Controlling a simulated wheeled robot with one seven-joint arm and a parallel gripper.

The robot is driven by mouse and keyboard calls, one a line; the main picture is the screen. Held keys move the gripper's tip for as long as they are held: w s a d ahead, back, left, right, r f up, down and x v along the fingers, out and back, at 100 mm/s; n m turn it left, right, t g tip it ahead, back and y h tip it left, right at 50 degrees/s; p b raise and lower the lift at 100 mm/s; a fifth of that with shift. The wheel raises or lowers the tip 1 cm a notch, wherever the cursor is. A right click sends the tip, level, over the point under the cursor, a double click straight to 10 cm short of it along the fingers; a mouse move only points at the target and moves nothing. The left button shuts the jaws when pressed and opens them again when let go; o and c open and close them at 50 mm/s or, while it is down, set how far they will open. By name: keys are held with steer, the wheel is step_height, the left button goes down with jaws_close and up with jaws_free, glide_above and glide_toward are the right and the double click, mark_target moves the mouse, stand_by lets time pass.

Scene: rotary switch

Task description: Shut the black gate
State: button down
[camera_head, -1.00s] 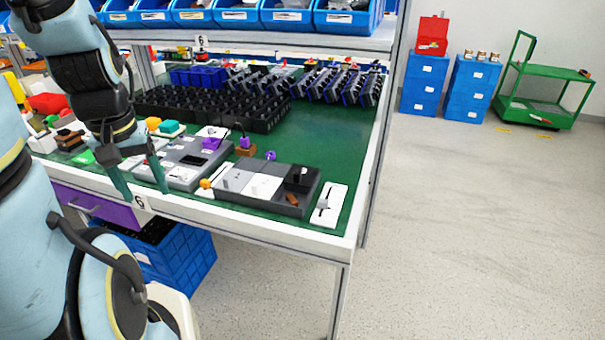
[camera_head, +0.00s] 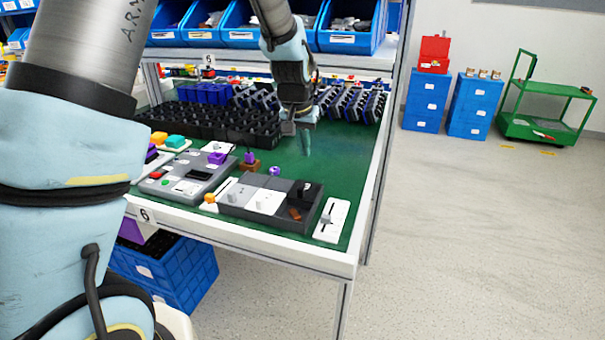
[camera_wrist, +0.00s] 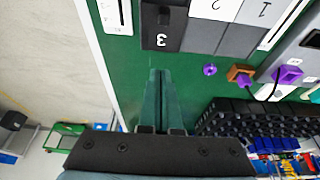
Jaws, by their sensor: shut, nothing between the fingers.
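The black gate (camera_head: 312,193) is at the right end of a grey box with several sections on the green table. It covers the rear part of its section, and a brown piece (camera_head: 295,213) shows in the open front part. In the wrist view the black gate (camera_wrist: 163,17) bears a white 3. My gripper (camera_head: 305,150) is shut and empty, pointing down above the green surface behind the box. In the wrist view the fingertips of my gripper (camera_wrist: 161,72) point toward the black gate, apart from it.
A white gate (camera_head: 267,201) and a grey one lie left of the black gate. A white slider plate (camera_head: 332,221) stands to its right, near the table edge. A purple knob (camera_head: 275,170) is behind the box. Black racks (camera_head: 215,125) fill the back.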

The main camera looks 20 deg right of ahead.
steer(key=p, duration=0.3)
glide_above(308, 186)
step_height(308, 186, down, 9)
steer(key=shift+w+r, duration=0.1)
steer(key=shift+s+a+p, duration=0.65)
steer(key=shift+s+a, duration=0.4)
steer(key=shift+s, duration=0.1)
steer(key=shift+s+a+f, duration=0.2)
steer(key=shift+s+a, duration=0.1)
